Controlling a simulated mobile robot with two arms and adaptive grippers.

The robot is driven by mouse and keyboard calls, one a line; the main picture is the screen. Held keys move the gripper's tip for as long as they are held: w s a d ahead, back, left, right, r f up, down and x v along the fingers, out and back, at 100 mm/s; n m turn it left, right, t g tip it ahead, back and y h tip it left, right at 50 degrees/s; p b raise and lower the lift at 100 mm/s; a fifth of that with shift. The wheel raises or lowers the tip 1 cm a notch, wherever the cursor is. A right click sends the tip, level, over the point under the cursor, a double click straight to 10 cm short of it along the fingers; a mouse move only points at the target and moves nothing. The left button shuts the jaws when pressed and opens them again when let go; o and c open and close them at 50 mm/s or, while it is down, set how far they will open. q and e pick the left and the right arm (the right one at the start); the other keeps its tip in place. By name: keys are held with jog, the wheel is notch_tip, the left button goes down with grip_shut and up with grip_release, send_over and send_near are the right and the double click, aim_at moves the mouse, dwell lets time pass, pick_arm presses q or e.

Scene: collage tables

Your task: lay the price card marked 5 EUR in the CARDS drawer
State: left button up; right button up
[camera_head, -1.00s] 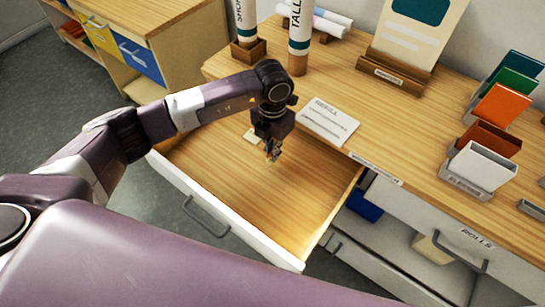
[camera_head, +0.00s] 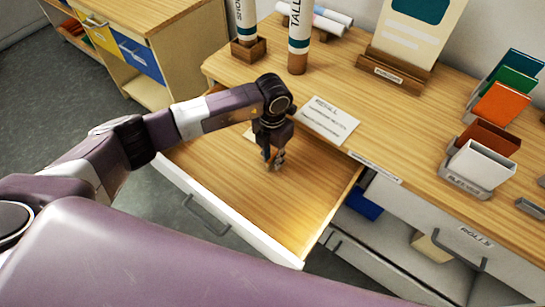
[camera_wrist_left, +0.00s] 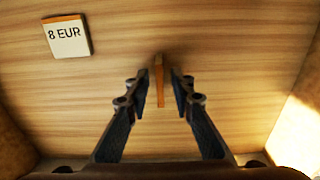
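The open drawer (camera_head: 215,183) has a bare wooden floor; its name does not show legibly. My left gripper (camera_head: 273,163) points down inside it. In the left wrist view the gripper's fingers (camera_wrist_left: 160,80) stand apart, with a thin orange-edged card (camera_wrist_left: 159,85) between them. The card is seen edge-on, with a small gap on each side, and its marking is hidden. A card marked 8 EUR (camera_wrist_left: 68,36) lies flat on the drawer floor, left of the fingers; in the head view it is partly hidden behind the gripper (camera_head: 250,134). My right gripper is not in view.
A REFILL sheet (camera_head: 329,120) lies on the table just behind the drawer. Tall tubes (camera_head: 299,40), a wooden-based sign (camera_head: 395,73) and coloured folders (camera_head: 500,103) stand farther back and right. The ROLLS drawer (camera_head: 440,225) is at the right. The front of the open drawer is clear.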

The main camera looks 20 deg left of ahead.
aim_at(272, 157)
pick_arm(q)
jog(key=shift+r, duration=0.15)
jog(key=shift+r, duration=0.2)
notch_tip(272, 157, up, 12)
jog(key=b, duration=0.2)
jog(key=shift+f, duration=0.15)
